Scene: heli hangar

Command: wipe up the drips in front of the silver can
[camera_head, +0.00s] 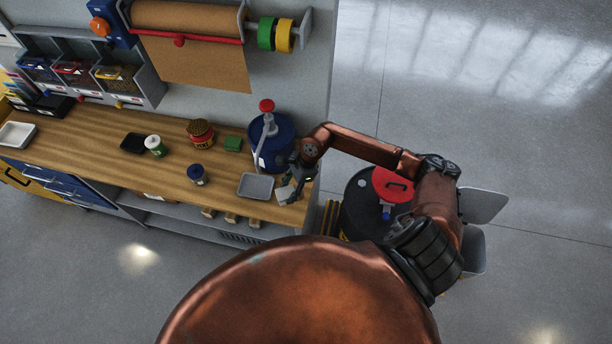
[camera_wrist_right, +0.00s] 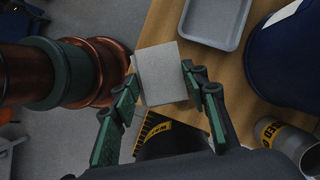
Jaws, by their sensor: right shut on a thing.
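My right gripper (camera_head: 292,183) is over the right end of the wooden bench. In the right wrist view my right gripper (camera_wrist_right: 163,88) is shut on a flat, light grey square pad (camera_wrist_right: 162,72), at the bench's edge. The pad (camera_head: 284,194) shows pale below the gripper in the head view. The silver can (camera_wrist_right: 296,146), with a yellow band, is at the lower right of the wrist view, to the right of the gripper. I cannot make the can out in the head view. I see no drips; the pad or gripper may hide them. My left gripper is out of view.
A grey tray (camera_head: 256,186) and a blue drum with a red-topped pump (camera_head: 272,148) stand close to the gripper. A blue-lidded jar (camera_head: 197,175) is farther left. A black drum (camera_head: 358,205) with a red lid stands beyond the bench's right end.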

